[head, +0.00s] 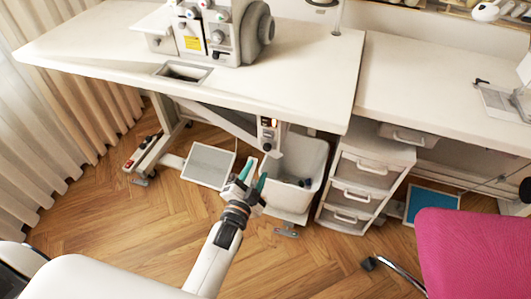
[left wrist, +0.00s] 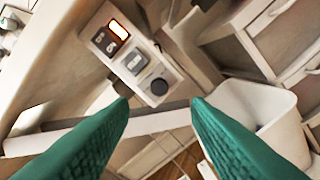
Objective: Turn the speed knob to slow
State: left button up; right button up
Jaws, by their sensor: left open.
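The speed knob (left wrist: 159,87) is a round dark dial at the lower end of a small white control panel (left wrist: 128,55). The panel also has a lit orange switch and a grey switch. In the head view the control panel (head: 267,133) hangs under the front edge of the sewing table, and its dark knob (head: 267,147) is near its bottom. My left gripper (head: 252,184) has teal fingers and is below and a little in front of the panel. In the left wrist view the fingers (left wrist: 160,108) are open and empty, with the knob beyond the gap between them, apart from both. The knob's setting cannot be read.
A white bin (head: 300,165) stands right of my left gripper, beside a white drawer unit (head: 365,185). The sewing table (head: 120,50) overhangs the panel and carries a sewing machine (head: 222,30). A pink chair (head: 470,250) is at the right. Open wooden floor lies in front.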

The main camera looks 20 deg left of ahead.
aim_at(266, 149)
pick_arm(q)
jog(key=w+b, duration=0.1)
jog(key=w, duration=0.5)
jog(key=shift+w+d, duration=0.1)
jog(key=shift+w, duration=0.9)
pick_arm(e)
jog(key=shift+w+r, duration=0.15)
jog(key=shift+r, duration=1.05)
jog(key=shift+w+r, duration=0.15)
jog(key=shift+r, duration=1)
pick_arm(q)
jog(key=shift+c, duration=0.2)
grip_shut()
